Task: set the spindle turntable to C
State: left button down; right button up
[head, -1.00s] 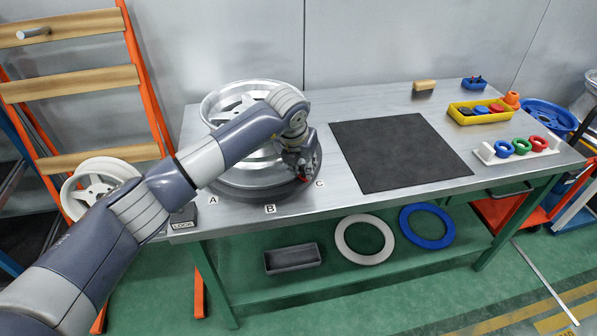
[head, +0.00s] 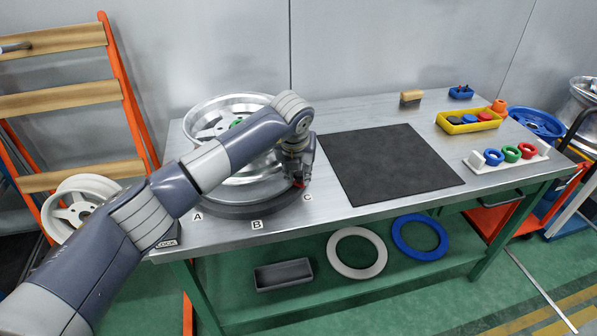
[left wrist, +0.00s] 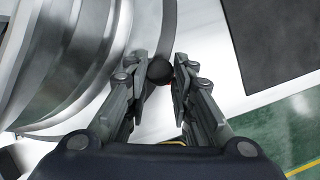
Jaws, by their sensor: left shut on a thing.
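The spindle turntable (head: 245,209) is a dark round base at the left of the bench, with a silver wheel (head: 205,108) on it. Labels A (head: 198,216), B (head: 256,225) and C (head: 307,198) lie along its front edge. A red mark (head: 299,184) shows at the rim just behind and slightly left of C. My left gripper (head: 297,177) is at the turntable's right rim by that mark. In the left wrist view its fingers are shut on a black round knob (left wrist: 160,70), with a bit of red beneath. My left arm hides part of the wheel. My right gripper is out of view.
A black mat (head: 390,165) lies right of the turntable. Farther right are a yellow bin (head: 446,124), a white holder with coloured rings (head: 473,163) and a brush (head: 410,98). A grey tray (head: 283,275) and two rings stand on the lower shelf.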

pick_arm(q)
jog(key=shift+r, duration=0.1)
jog(key=c, duration=1.6)
grip_release()
jog(key=v, duration=1.2)
